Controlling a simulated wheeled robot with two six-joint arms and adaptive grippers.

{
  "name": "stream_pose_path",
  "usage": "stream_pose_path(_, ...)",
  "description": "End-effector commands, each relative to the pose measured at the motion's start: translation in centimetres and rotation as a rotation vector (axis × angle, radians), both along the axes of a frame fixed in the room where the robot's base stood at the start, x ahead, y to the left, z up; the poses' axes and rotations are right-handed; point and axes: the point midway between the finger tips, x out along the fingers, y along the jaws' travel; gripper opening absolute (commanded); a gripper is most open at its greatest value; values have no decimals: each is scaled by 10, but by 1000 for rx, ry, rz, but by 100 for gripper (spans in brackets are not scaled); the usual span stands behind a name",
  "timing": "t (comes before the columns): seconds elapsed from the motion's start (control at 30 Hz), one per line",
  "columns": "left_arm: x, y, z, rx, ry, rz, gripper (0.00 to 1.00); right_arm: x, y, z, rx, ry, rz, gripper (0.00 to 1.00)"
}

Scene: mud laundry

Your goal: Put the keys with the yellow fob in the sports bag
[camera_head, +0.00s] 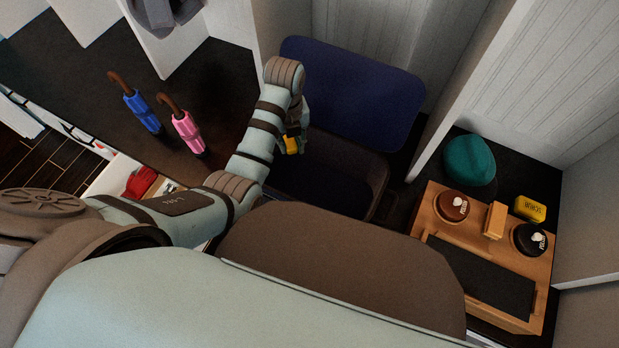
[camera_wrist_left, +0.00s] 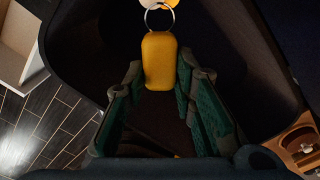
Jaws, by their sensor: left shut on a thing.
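The keys' yellow fob (camera_wrist_left: 159,62) is between the fingers of my left gripper (camera_wrist_left: 160,85), with a metal ring and part of a key at the top of the left wrist view. In the head view the yellow fob (camera_head: 291,145) shows small beneath my left gripper (camera_head: 295,138), which is shut on it. The dark blue sports bag (camera_head: 372,165) stands open below and to the right, its blue lid (camera_head: 355,95) raised at the back. The fob is over the bag's left part; its height above the bag is hard to tell. My right gripper is not in view.
A blue umbrella (camera_head: 141,110) and a pink umbrella (camera_head: 186,131) lie to the left. A wooden shoe-care box (camera_head: 420,214) with tins and a yellow scrub block (camera_head: 530,208) is at the right, near a teal cap (camera_head: 469,161). A white partition stands between bag and cap.

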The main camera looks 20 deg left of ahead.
Motion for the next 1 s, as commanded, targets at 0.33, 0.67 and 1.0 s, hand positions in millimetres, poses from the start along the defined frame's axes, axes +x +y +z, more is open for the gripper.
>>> stream_pose_path(0.33, -4, 6, -131, 1, 3, 14, 0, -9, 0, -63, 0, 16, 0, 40)
stream_pose_path(0.67, -3, 5, -184, 0, 3, 11, 0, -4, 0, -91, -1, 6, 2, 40)
stream_pose_path(1.0, -3, 5, -190, 0, 1, 9, 0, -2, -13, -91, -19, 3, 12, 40)
